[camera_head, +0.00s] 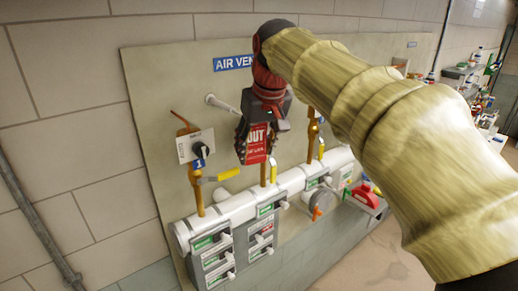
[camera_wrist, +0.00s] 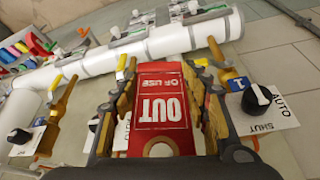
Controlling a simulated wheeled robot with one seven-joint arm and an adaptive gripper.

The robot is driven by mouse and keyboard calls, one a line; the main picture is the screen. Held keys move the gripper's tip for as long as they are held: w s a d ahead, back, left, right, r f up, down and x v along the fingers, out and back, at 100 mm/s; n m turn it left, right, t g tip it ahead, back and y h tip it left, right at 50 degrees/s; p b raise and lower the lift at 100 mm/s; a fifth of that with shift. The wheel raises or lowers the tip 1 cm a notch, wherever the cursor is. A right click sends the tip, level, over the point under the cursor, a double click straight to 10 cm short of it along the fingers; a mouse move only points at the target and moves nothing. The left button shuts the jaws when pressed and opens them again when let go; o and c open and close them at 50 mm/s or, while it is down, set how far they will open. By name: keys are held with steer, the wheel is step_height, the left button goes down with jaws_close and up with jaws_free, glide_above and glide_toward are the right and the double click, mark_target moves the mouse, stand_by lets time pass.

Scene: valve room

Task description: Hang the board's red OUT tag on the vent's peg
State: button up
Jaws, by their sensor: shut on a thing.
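The red OUT tag (camera_head: 256,143) is held in my gripper (camera_head: 255,137), in front of the board (camera_head: 155,85). In the wrist view the tag (camera_wrist: 162,104) sits between the two fingers (camera_wrist: 163,112), its lettering upside down. A hole shows in the tag's end near the wrist camera. My gripper is shut on the tag. A pale peg (camera_head: 222,103) sticks out of the board below the blue AIR VENT sign (camera_head: 231,63), left of and slightly above the tag. The tag is apart from the peg's visible end. My arm covers the sign's right part.
A black knob (camera_head: 201,150) on a white AUTO/SHUT plate stands left of my gripper. A red-handled item (camera_head: 364,200) sits to the right.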

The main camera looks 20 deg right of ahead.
steer(key=shift+w, duration=0.5)
steer(key=w+a+f+p, duration=0.1)
steer(key=w+a+p, duration=0.1)
steer(key=w, duration=0.3)
steer(key=shift+w+f, duration=0.25)
steer(key=shift+w, duration=0.15)
stand_by(0.5)
steer(key=o, duration=0.9)
